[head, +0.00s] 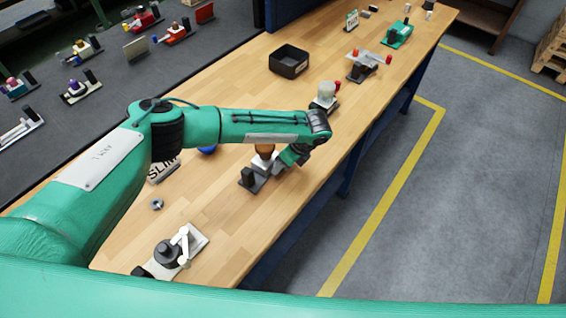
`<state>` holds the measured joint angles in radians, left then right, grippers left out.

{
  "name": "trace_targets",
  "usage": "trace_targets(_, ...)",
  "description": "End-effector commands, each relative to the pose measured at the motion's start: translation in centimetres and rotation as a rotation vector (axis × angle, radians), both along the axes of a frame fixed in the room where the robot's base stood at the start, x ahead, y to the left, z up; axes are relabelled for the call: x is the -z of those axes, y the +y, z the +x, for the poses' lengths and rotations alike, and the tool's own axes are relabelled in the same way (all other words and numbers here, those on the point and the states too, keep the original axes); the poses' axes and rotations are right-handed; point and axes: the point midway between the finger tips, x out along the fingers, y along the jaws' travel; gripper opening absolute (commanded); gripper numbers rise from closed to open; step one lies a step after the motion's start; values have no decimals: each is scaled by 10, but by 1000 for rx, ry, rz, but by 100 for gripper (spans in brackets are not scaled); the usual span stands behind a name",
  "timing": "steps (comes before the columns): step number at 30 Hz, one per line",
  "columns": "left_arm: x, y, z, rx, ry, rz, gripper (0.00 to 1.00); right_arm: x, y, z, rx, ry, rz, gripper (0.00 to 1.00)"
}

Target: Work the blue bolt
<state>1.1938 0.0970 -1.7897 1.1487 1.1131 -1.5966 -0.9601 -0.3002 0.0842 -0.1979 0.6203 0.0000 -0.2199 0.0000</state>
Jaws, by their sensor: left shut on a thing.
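My left gripper (278,167) reaches down to a small fixture with a dark grey base and black block (249,178) near the table's front edge. The fixture carries a white part with a brown-orange top (264,149). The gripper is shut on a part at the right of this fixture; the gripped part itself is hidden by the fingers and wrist. A blue rounded thing (208,150) shows only in part under my left forearm; I cannot tell whether it is the blue bolt. My right gripper is not in view.
The wooden table (215,215) also bears a valve-like fixture with a white lever (182,244), a metal nut (156,204), an open black bin (289,61), a white-capped fixture (325,94) and a red-ended fixture (364,65). A partly hidden lettered plate (163,170) lies under my arm.

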Motion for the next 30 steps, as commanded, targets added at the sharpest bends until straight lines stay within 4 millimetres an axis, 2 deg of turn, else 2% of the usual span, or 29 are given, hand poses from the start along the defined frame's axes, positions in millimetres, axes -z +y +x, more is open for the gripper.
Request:
trace_targets(7,-3,2,-4,2,-112,-68,17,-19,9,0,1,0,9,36)
trace_targets(15,-1,4,-7,0,-294,-172,17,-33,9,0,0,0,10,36)
trace_targets(21,0,4,-7,0,-395,-231,17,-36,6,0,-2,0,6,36)
trace_targets(30,0,4,-7,1,-426,-248,17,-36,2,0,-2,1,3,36)
